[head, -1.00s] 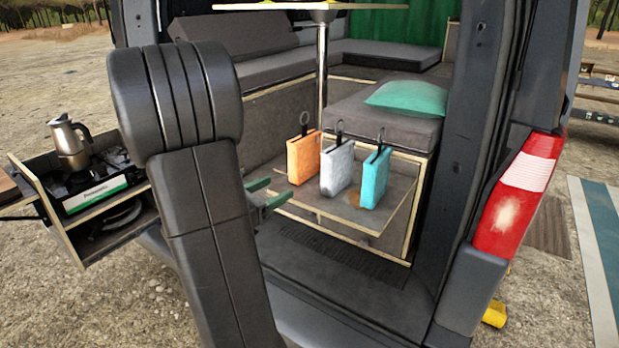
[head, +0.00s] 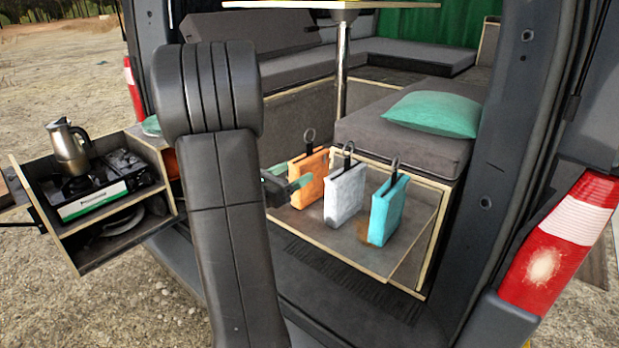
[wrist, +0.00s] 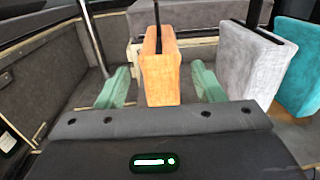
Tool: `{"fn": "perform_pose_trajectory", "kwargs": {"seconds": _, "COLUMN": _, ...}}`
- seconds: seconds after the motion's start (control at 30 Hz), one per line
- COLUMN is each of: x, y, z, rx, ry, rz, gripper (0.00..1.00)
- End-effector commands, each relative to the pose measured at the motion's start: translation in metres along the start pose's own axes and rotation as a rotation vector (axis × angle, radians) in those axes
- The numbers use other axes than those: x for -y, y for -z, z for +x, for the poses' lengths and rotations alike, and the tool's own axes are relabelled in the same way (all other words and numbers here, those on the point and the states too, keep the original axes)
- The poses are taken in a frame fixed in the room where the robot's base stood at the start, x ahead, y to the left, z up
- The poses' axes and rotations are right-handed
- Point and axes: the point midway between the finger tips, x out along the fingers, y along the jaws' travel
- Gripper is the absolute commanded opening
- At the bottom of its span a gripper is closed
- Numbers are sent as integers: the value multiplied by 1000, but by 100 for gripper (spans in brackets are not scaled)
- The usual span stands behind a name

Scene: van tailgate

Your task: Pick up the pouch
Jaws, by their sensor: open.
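Three pouches stand upright in a row on a low wooden shelf (head: 345,240) in the van's rear: an orange pouch (head: 314,165), a grey pouch (head: 345,194) and a teal pouch (head: 388,212). Each has a dark strap with a ring on top. My gripper (head: 289,178) is open, with green fingers, just beside the orange pouch. In the wrist view the orange pouch (wrist: 160,76) lies straight ahead, with one finger to each side. Whether the fingertips overlap its sides is unclear. The grey pouch (wrist: 243,66) and teal pouch (wrist: 299,68) are to the right.
The grey pouch stands close to the right finger. A grey cushioned bench (head: 400,144) with a green pillow (head: 436,114) rises behind the shelf. A table post (head: 342,70) stands behind the pouches. A slide-out stove unit (head: 95,185) with a metal pot is at left.

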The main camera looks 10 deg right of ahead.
Motion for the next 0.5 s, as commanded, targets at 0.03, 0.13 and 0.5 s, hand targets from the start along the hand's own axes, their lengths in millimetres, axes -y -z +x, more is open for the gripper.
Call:
{"fn": "perform_pose_trajectory", "kwargs": {"seconds": 0.03, "x": 1, "y": -3, "z": 6, "rx": 0, "ry": 4, "rz": 0, "gripper": 62}}
{"fn": "perform_pose_trajectory", "kwargs": {"seconds": 0.13, "x": 2, "y": -8, "z": 19, "rx": 0, "ry": 5, "rz": 0, "gripper": 62}}
{"fn": "perform_pose_trajectory", "kwargs": {"seconds": 0.5, "x": 2, "y": -8, "z": 49, "rx": -1, "ry": 2, "rz": 0, "gripper": 62}}
